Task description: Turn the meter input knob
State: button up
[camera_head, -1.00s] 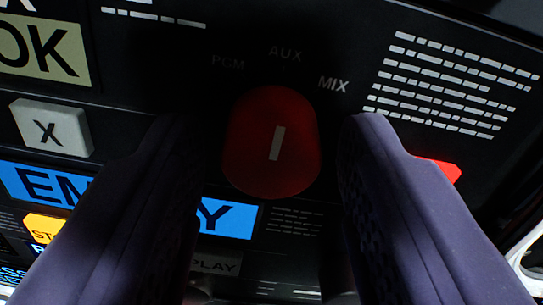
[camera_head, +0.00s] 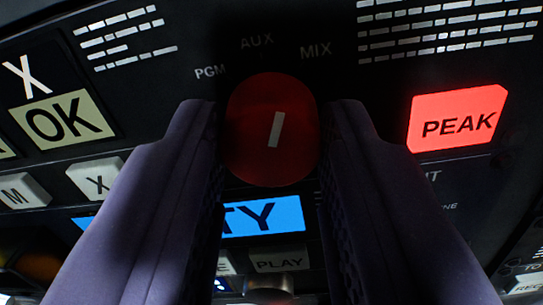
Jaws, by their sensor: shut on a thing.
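The meter input knob (camera_head: 271,130) is a red round-ended knob with a short white mark, in the middle of the view. The labels PGM (camera_head: 210,72), AUX (camera_head: 256,43) and MIX (camera_head: 316,50) arc above it. The white mark points between AUX and MIX. My gripper (camera_head: 271,115) has its two purple fingers shut on the knob, one at its left side and one at its right. The fingers hide parts of the panel below and beside the knob.
A lit red PEAK button (camera_head: 458,118) is right of the knob. A cream OK key (camera_head: 62,120) and a white X key (camera_head: 96,178) are at left. A blue lit label (camera_head: 262,215) and a PLAY key (camera_head: 279,262) lie below, close to the fingers.

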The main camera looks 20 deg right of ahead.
jog(key=shift+m+p, duration=0.3)
jog(key=shift+m, duration=1.9)
jog(key=o, duration=1.1)
jog(key=shift+c, duration=0.2)
jog(key=b+v, duration=0.1)
jog(key=v, duration=0.7)
jog(key=shift+w, duration=0.15)
